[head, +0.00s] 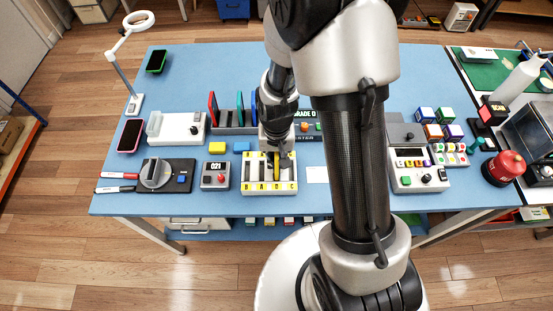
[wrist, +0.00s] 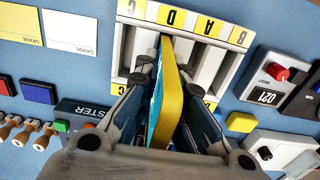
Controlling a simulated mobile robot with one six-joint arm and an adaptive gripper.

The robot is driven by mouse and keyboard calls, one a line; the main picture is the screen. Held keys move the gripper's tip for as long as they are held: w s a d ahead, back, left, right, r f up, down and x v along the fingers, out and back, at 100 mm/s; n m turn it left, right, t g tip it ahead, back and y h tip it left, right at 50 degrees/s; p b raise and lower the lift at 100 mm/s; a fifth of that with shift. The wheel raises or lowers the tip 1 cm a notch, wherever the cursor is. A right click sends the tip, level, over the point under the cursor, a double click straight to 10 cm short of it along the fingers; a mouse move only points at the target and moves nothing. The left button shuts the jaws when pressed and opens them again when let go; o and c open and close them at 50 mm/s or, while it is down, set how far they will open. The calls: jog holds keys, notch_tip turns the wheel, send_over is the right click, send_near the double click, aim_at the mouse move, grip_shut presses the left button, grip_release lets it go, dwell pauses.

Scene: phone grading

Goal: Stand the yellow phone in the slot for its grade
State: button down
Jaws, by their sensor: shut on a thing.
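The yellow phone (wrist: 170,95) is held upright or nearly so between the fingers of my gripper (wrist: 160,88), which is shut on it. In the head view the phone (head: 276,163) is a thin yellow strip under my gripper (head: 278,150). The white slotted rack (head: 270,186) has yellow labels B, A, D, C from left to right. The phone's far end is at the rack (wrist: 140,45), in line with the D slot; I cannot tell how deep it sits. A display (head: 305,114) behind my arm reads GRADE D.
A grey 021 box (head: 215,175) stands just left of the rack, with a yellow block (head: 217,147) behind it. A holder (head: 235,130) with upright coloured phones stands behind. My arm hides part of the table.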

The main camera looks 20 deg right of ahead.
jog(key=shift+f, duration=0.35)
dwell(0.3)
jog(key=shift+f+b, duration=0.45)
jog(key=shift+b, duration=0.05)
jog(key=c, duration=1.6)
grip_release()
jog(key=shift+o, duration=0.6)
jog(key=shift+o, duration=0.9)
jog(key=shift+r, duration=0.1)
jog(key=shift+r+p, duration=0.65)
jog(key=shift+r, duration=0.05)
